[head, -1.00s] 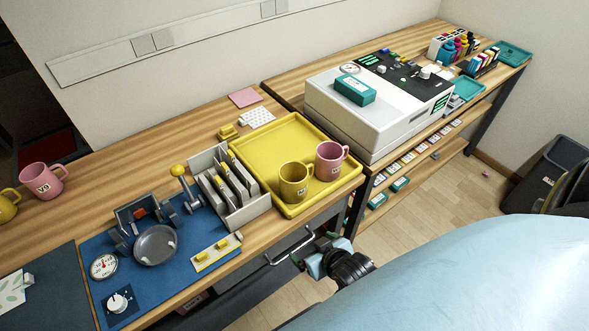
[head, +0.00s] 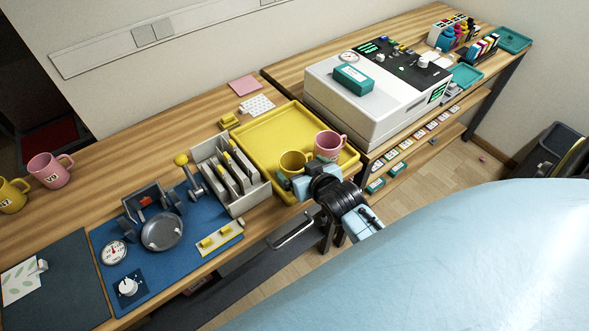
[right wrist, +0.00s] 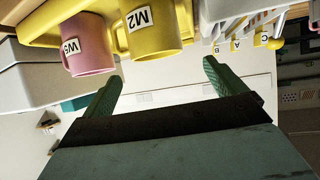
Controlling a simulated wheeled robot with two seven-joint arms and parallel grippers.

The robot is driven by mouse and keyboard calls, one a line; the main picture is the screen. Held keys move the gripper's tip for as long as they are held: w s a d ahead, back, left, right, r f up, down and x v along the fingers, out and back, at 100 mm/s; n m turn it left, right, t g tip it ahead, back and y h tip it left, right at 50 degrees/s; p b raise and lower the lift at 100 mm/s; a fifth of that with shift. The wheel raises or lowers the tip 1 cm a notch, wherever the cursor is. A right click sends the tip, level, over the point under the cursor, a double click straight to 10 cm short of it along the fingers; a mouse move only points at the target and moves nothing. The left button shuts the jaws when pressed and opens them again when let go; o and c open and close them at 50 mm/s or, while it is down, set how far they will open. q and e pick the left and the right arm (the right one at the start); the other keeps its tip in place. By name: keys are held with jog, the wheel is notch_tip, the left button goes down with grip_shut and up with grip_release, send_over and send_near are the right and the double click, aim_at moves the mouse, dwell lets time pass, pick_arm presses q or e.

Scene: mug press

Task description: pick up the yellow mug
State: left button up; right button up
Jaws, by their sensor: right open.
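A yellow mug (head: 291,161) stands near the front edge of the yellow tray (head: 271,131); its lower part is hidden behind my right gripper (head: 292,184) in the head view. In the right wrist view the yellow mug (right wrist: 150,30) carries a label reading M2. There my right gripper (right wrist: 161,74) is open with its green fingers apart, and the mug is beyond the fingertips, not clearly between them. Another yellow mug (head: 11,196) stands at the far left of the table. My left gripper is not in view.
A pink mug (head: 328,145) stands beside the yellow mug in the tray, close on its right. A grey rack (head: 241,205) stands left of the tray. A white machine (head: 370,110) is at the right. Another pink mug (head: 50,170) stands at far left.

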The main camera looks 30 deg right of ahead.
aim_at(288, 156)
jog(key=shift+f+x, duration=0.2)
jog(key=shift+x, duration=2.5)
jog(key=shift+s+d, duration=0.2)
jog(key=shift+r, duration=0.1)
jog(key=c, duration=1.7)
